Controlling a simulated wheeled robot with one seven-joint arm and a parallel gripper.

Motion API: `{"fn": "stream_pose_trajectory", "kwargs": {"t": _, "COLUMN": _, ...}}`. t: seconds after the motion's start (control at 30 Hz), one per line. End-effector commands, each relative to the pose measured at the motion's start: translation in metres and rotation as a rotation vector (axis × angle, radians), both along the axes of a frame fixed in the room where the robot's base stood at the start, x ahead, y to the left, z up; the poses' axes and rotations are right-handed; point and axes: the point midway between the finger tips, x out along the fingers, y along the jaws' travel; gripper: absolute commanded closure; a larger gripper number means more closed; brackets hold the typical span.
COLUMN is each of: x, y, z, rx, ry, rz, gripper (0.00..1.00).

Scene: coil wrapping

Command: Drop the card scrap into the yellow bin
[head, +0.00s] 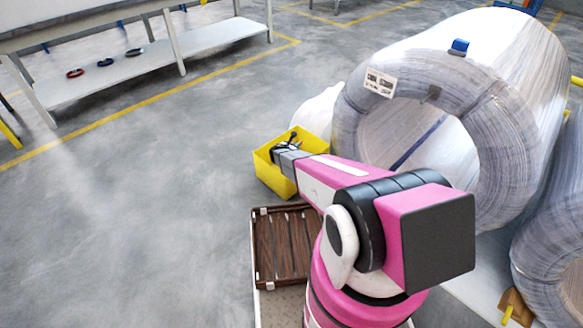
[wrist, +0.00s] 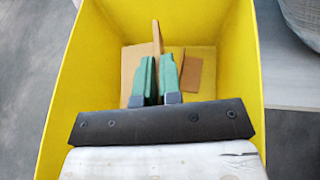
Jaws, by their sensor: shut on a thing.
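The yellow bin (head: 274,178) stands on the floor near the middle of the head view, and its inside wall (wrist: 238,60) fills most of the wrist view. My gripper (wrist: 158,72) has green fingertips shut on a thin tan card scrap (wrist: 156,38), seen edge-on between them. The gripper and scrap are over the bin's opening, within its walls as the wrist view sees them. In the head view my gripper (head: 284,146) is over the bin and the scrap cannot be made out.
Inside the bin lie flat card pieces, one tan (wrist: 133,62) and one brown (wrist: 191,72). A large wrapped coil (head: 480,150) stands close on the right. A brown slatted tray (head: 283,248) is in front of the bin. The floor on the left is clear.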

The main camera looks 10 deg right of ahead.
Motion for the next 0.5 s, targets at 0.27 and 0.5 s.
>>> {"fn": "stream_pose_trajectory", "kwargs": {"t": 0.27, "x": 0.0000, "y": 0.0000, "z": -0.0013, "rx": -0.001, "ry": -0.001, "rz": 0.000, "gripper": 0.91}}
{"fn": "stream_pose_trajectory", "kwargs": {"t": 0.5, "x": 0.0001, "y": -0.0001, "z": -0.0011, "rx": 0.000, "ry": 0.000, "rz": 0.000, "gripper": 0.65}}
